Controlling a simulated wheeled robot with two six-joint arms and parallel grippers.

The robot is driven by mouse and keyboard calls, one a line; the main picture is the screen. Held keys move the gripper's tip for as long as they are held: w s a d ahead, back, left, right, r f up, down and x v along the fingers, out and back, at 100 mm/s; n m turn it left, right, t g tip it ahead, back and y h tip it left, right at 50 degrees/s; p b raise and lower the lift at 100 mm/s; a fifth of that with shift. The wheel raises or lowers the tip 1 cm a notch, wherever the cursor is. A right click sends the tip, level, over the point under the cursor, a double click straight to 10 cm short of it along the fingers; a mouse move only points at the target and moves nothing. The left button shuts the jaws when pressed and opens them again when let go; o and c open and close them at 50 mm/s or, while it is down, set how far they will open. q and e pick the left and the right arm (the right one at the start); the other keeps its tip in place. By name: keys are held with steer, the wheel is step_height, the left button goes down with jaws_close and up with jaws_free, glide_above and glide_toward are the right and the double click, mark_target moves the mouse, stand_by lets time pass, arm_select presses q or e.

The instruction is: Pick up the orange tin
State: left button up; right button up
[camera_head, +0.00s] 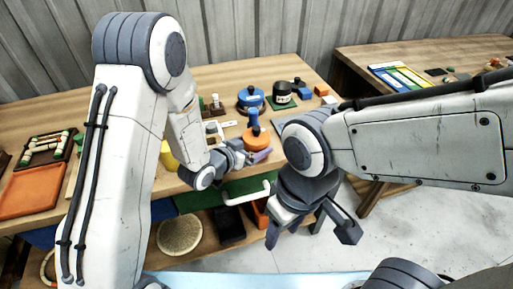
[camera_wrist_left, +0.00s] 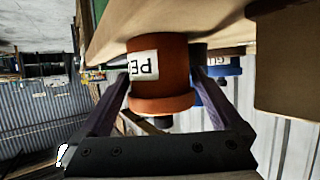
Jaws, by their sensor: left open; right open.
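The orange tin (camera_head: 257,141) stands on the wooden workbench near its front edge. In the left wrist view the orange tin (camera_wrist_left: 163,62) appears upside down, with a white label partly showing the letters "PE". My left gripper (camera_head: 250,153) is open at the tin, and it also shows in the left wrist view (camera_wrist_left: 162,78). Its two fingers lie on either side of the tin. I cannot tell whether either finger touches it. My right gripper (camera_head: 310,232) is open and empty, lower, in front of the bench.
A blue tin (camera_head: 250,98) and a dark tin with a white label (camera_head: 282,93) stand behind the orange tin. A yellow container (camera_head: 168,156) is left of my left gripper. An orange tray (camera_head: 32,190) lies at the left. A second table (camera_head: 440,62) stands at the right.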

arm_select(q)
steer(key=shift+x, duration=0.85)
steer(key=shift+r, duration=0.1)
steer(key=c, duration=1.4)
steer(key=shift+o, duration=0.2)
